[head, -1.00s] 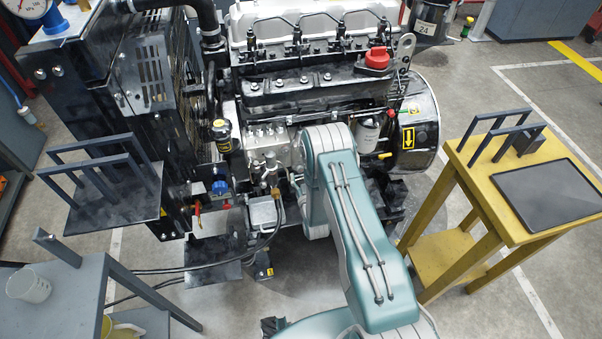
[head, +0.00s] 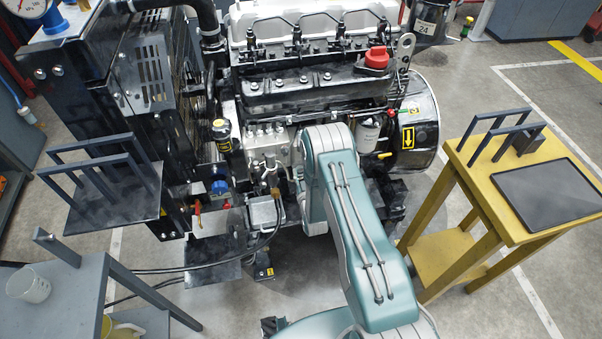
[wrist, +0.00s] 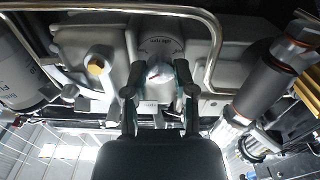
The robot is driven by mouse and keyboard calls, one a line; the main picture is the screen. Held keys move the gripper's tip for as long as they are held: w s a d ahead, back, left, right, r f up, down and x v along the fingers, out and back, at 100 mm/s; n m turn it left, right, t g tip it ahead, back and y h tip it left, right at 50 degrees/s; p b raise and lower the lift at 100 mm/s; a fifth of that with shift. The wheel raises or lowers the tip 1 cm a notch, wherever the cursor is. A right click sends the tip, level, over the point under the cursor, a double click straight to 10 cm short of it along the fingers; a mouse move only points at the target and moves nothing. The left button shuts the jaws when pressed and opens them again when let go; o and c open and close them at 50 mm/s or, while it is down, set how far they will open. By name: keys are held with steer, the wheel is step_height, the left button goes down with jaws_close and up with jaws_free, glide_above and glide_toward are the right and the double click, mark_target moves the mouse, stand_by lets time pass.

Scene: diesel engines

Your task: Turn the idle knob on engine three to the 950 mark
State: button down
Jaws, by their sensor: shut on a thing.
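The engine (head: 320,90) stands at the back middle of the head view, with a tag reading 3 on the floor plate by its base. The fingers are shut on the knob, one on each side. A dial plate (wrist: 163,48) shows above it, its marks too small to read. In the head view, my arm hides the gripper and the knob.
A yellow table (head: 470,165) with a black tablet stands right. A grey bench (head: 75,295) with a mug stands left.

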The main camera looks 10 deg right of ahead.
steer(key=shift+c, duration=2.2)
jaws_free()
steer(key=s, duration=1.2)
steer(key=shift+w+a+f, duration=0.1)
